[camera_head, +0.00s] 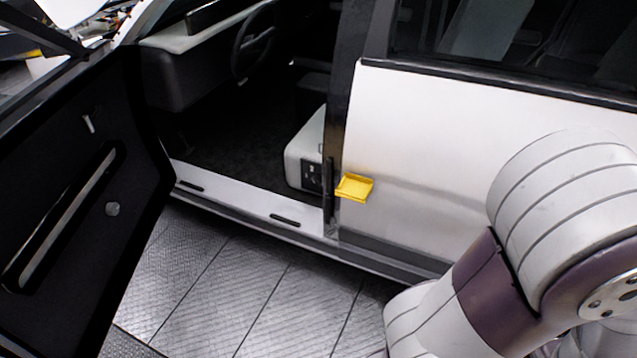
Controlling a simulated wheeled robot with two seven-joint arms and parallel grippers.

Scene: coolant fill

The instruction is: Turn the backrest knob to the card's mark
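The light-coloured seat (304,150) shows through the open front doorway, partly hidden by the dark door pillar. A small black panel (311,176) sits on its lower side. It has small light marks, but I cannot make out a knob or its setting there. I cannot identify the card or its mark in this view. Neither of my grippers is in view. Only links of my arm show at the lower right.
A yellow tray (355,187) sticks out from the white rear door (440,150) beside the pillar. The steering wheel (254,42) is farther in. The tiled floor (250,290) looks clear.

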